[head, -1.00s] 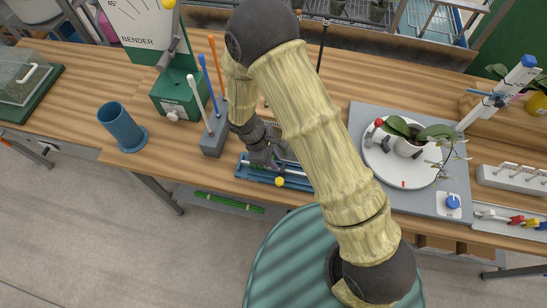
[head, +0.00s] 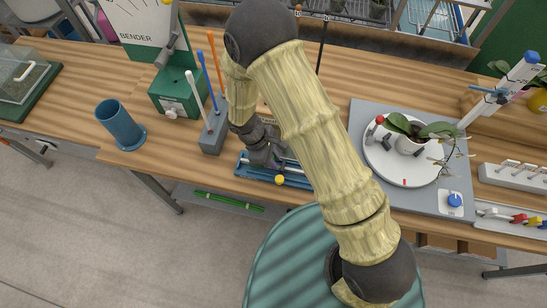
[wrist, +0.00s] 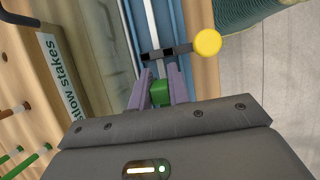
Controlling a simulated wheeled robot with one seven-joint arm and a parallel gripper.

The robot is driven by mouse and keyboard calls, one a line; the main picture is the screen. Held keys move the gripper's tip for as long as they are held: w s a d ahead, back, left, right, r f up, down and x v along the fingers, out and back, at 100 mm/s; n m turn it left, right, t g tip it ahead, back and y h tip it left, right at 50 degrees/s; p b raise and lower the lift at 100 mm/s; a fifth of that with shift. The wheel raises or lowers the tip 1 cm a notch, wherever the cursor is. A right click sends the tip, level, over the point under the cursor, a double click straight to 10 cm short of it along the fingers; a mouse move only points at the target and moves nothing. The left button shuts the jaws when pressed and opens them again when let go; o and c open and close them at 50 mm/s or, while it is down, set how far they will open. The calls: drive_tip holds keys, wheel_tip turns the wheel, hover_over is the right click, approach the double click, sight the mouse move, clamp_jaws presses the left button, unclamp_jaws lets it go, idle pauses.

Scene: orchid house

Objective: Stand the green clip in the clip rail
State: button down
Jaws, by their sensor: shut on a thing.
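My gripper (wrist: 161,88) is low over a blue trough-like jig (head: 298,180) near the bench's front edge. In the wrist view its two fingers are shut on a small green piece (wrist: 160,94). Only a short part of this piece shows, and I cannot tell whether it is the green clip. A pale rod and a dark crossbar with a yellow ball (wrist: 207,42) lie just beyond the fingertips. At the far right, a pale rail (head: 512,178) holds several silvery upright parts. A tray (head: 490,228) before it holds clips with red, yellow and blue ends.
A grey turntable board (head: 360,120) with a potted orchid (head: 408,146) stands between the jig and the rail. A stake block (head: 212,138) with upright white, blue and orange stakes, a blue cup (head: 121,125) and a green bender (head: 172,98) stand left. Green stakes (head: 228,201) lie below.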

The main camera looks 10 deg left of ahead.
drive_tip(key=shift+f+b, duration=1)
drive_tip(key=shift+f, duration=0.35)
idle(0.8)
drive_tip(key=c, duration=1.2)
unclamp_jaws()
drive_tip(key=shift+c, duration=0.2)
drive_tip(key=shift+r, duration=0.1)
drive_tip(key=shift+w+a+r, duration=0.15)
drive_tip(key=shift+a+r, duration=0.2)
drive_tip(key=shift+r, duration=0.15)
drive_tip(key=b+v, duration=0.2)
drive_tip(key=v, duration=1.4)
drive_tip(key=shift+d+r, duration=0.1)
drive_tip(key=shift+d, duration=0.05)
